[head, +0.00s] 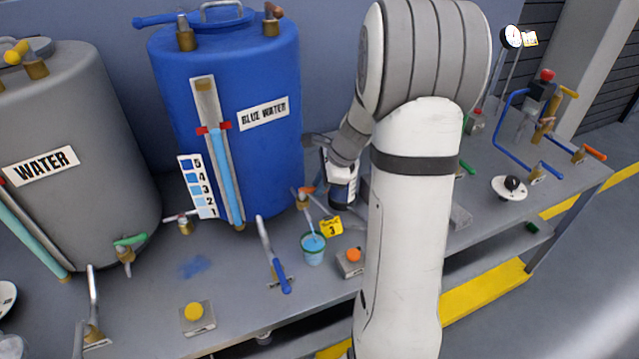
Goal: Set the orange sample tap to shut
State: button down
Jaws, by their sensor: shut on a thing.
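The orange sample tap (306,190) is low at the front right of the blue tank (270,165), labelled BLUE WATER. Only a small orange part of its handle shows. My gripper (313,192) is at this tap, shut on its handle; the wrist and arm partly hide the fingers. A thin pale blue stream (310,224) runs down from the tap into a cup (313,250) with a green rim, which holds light blue liquid. The exact handle angle is too small to tell.
A yellow tag marked 3 (331,227) and an orange button (353,255) are right of the cup. A blue-handled lever (272,255) stands to its left. The grey WATER tank (75,120) is at left. My arm hides part of the bench.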

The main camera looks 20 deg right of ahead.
jog(key=n, duration=0.1)
jog(key=w+n+g, duration=0.1)
jog(key=n, duration=0.1)
jog(key=shift+w+d+n+y, duration=0.2)
jog(key=shift+n+y, duration=0.1)
jog(key=shift+y, duration=0.1)
jog(key=c, duration=1.3)
grip_release()
jog(key=shift+c, duration=0.2)
jog(key=v, duration=0.7)
jog(key=shift+r+b, duration=0.4)
jog(key=shift+b, duration=0.05)
jog(key=shift+d, duration=0.1)
